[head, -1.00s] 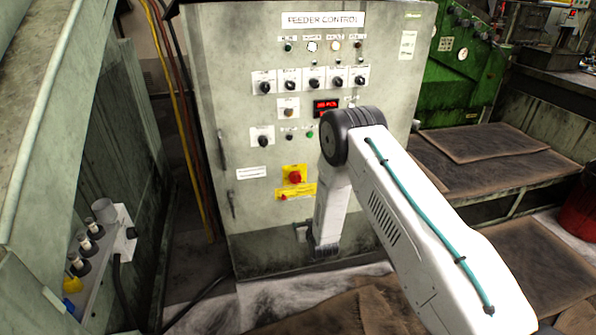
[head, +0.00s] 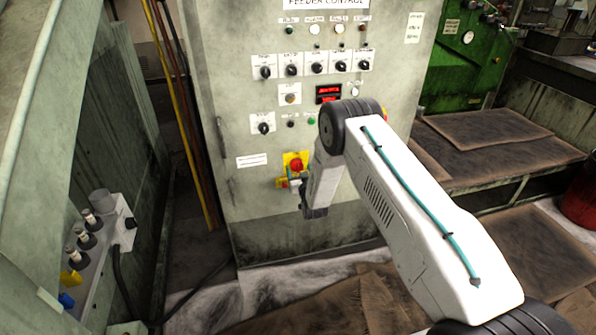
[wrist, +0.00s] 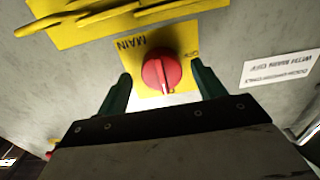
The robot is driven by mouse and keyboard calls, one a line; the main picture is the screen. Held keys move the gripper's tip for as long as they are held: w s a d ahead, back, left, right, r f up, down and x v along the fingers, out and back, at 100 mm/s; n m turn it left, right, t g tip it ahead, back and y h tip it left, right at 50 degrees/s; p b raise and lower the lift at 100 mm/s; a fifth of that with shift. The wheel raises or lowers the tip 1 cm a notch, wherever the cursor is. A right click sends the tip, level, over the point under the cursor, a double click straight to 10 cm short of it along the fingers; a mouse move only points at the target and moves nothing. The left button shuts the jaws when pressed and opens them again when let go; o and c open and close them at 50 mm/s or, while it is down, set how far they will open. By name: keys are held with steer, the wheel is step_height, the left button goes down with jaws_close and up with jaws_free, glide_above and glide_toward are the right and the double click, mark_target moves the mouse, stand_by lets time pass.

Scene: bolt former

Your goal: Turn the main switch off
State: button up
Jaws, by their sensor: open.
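The main switch (wrist: 161,72) is a red rotary knob on a yellow plate (wrist: 135,48) marked "MAIN", which looks upside down in the wrist view. In the head view the red knob (head: 296,165) is on the lower part of the feeder control cabinet (head: 240,215). My gripper (wrist: 160,85) is open, with one green finger on each side of the knob in the wrist view. I cannot tell whether the fingers touch it. In the head view my gripper (head: 294,184) is at the yellow plates, partly hidden by my wrist.
Other selector knobs (head: 291,69) and a red display (head: 328,93) are higher on the cabinet. A second yellow plate (wrist: 90,22) is beside the main one. A side box with several connectors (head: 90,240) stands at left. A green machine (head: 465,60) is at back right.

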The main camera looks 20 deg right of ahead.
steer(key=shift+w, duration=0.45)
steer(key=c, duration=1)
steer(key=shift+o, duration=0.2)
